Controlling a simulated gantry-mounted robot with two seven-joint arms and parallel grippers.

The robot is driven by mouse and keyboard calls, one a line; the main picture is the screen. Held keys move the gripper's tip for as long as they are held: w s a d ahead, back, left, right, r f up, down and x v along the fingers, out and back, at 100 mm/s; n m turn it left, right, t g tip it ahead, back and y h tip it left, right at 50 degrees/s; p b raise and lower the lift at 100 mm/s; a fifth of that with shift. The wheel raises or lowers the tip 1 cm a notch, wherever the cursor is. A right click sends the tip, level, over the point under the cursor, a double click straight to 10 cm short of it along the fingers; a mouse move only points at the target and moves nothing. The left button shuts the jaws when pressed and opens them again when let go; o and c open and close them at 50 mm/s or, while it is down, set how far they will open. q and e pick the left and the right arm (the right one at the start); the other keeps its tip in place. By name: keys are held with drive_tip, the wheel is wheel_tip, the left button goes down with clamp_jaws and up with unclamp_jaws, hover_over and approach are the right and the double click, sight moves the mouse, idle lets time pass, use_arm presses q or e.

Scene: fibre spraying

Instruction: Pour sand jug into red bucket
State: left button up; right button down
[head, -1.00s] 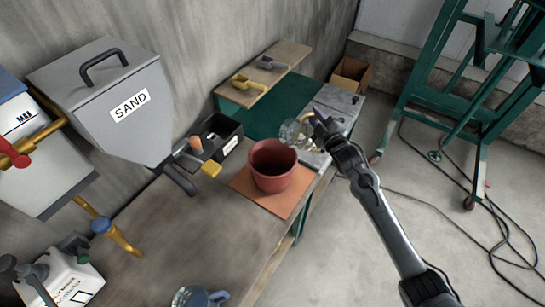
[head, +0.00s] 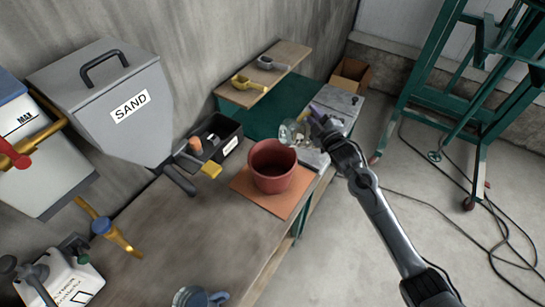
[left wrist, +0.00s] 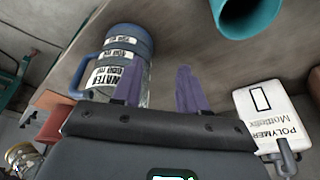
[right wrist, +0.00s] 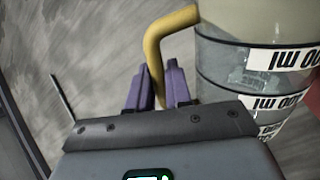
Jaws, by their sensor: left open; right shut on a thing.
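The red bucket (head: 272,166) stands upright on an orange-brown mat (head: 291,203) on the bench. My right gripper (head: 318,117) is beyond and right of the bucket. It is shut on the yellow handle (right wrist: 165,38) of the clear sand jug (head: 291,131). The jug is close to the bucket's far right rim in the head view. In the right wrist view its measuring labels (right wrist: 275,58) appear upside down. Whether sand is falling cannot be told. My left gripper (left wrist: 158,88) is open and empty near the blue-topped water jug (left wrist: 125,55); it does not show in the head view.
A grey SAND hopper (head: 110,100) stands at the left. A black bin (head: 216,137) sits behind the bucket. A white polymer container (head: 70,275) is at the lower left. A wooden shelf (head: 285,58) holds scoops. The bench front between hopper and bucket is clear.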

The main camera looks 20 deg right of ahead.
sight(301, 116)
drive_tip(key=shift+a+r+n, duration=0.2)
drive_tip(key=shift+r+n, duration=0.1)
drive_tip(key=shift+r, duration=0.1)
drive_tip(key=shift+a+r, duration=0.1)
drive_tip(key=shift+a+r+n, duration=0.15)
drive_tip(key=shift+a+n, duration=0.05)
drive_tip(key=shift+n, duration=0.1)
drive_tip(key=shift+a+r, duration=0.1)
drive_tip(key=shift+r, duration=0.1)
drive_tip(key=shift+a+r+n, duration=0.15)
drive_tip(key=shift+a+n, duration=0.1)
drive_tip(key=shift+n, duration=0.15)
drive_tip(key=shift+s+a+r+n+p, duration=0.1)
drive_tip(key=shift+a+r+n+p, duration=0.15)
drive_tip(key=shift+a, duration=0.3)
drive_tip(key=shift+a+r+n+p, duration=0.1)
drive_tip(key=shift+a+r+n, duration=0.1)
drive_tip(key=shift+a+n, duration=0.25)
drive_tip(key=shift+a+r, duration=0.15)
drive_tip(key=shift+a, duration=0.45)
drive_tip(key=shift+a+r+n, duration=0.1)
drive_tip(key=shift+n, duration=0.2)
